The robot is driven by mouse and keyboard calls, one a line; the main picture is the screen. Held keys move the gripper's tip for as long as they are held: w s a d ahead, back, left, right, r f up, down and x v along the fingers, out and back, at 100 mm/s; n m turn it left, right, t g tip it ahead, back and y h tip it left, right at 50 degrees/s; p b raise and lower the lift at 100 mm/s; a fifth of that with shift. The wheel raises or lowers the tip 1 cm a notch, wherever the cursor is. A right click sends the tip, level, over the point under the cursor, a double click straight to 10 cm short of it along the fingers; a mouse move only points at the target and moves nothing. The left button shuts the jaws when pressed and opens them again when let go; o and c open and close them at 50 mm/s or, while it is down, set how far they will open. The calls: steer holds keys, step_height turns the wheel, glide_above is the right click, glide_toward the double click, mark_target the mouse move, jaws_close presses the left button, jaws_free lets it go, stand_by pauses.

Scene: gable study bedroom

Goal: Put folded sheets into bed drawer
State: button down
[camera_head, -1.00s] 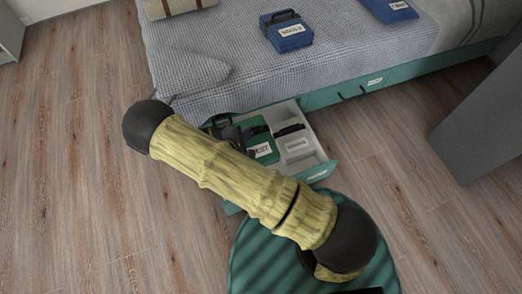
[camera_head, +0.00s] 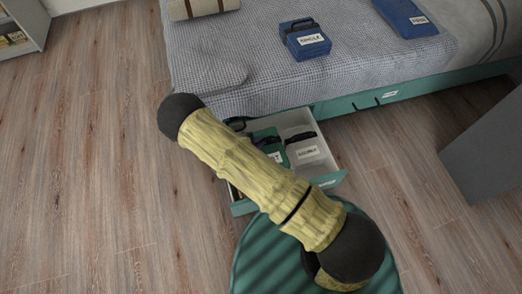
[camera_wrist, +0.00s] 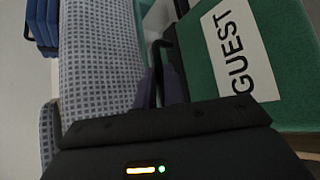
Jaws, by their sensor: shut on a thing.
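A green folded-sheet pack labelled GUEST (camera_wrist: 285,60) fills the right of the wrist view. In the head view the green pack (camera_head: 266,134) sits in the left part of the open bed drawer (camera_head: 335,178), partly behind my arm. My gripper (camera_wrist: 158,82) is shut on the pack's black handle. In the head view my gripper is mostly hidden by my arm. A white pack with a black handle and a label (camera_head: 306,154) lies in the drawer to the right of the green one. A blue labelled pack (camera_head: 305,42) and another blue pack (camera_head: 413,17) lie on the bed.
The bed (camera_head: 250,50) has a grey-blue waffle cover that hangs down near the drawer. A grey furniture piece (camera_head: 485,150) stands at the right. Wooden floor is clear at left.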

step_height(320, 180, down, 10)
steer(key=b, duration=0.4)
steer(key=shift+f, duration=0.25)
steer(key=w+b, duration=0.1)
steer(key=w, duration=0.1)
steer(key=w+a+b, duration=0.1)
steer(key=w+b, duration=0.1)
steer(key=shift+f, duration=0.2)
steer(key=shift+a+f+b, duration=0.15)
steer(key=shift+f+b, duration=0.25)
steer(key=shift+b, duration=0.3)
steer(key=shift+s, duration=0.1)
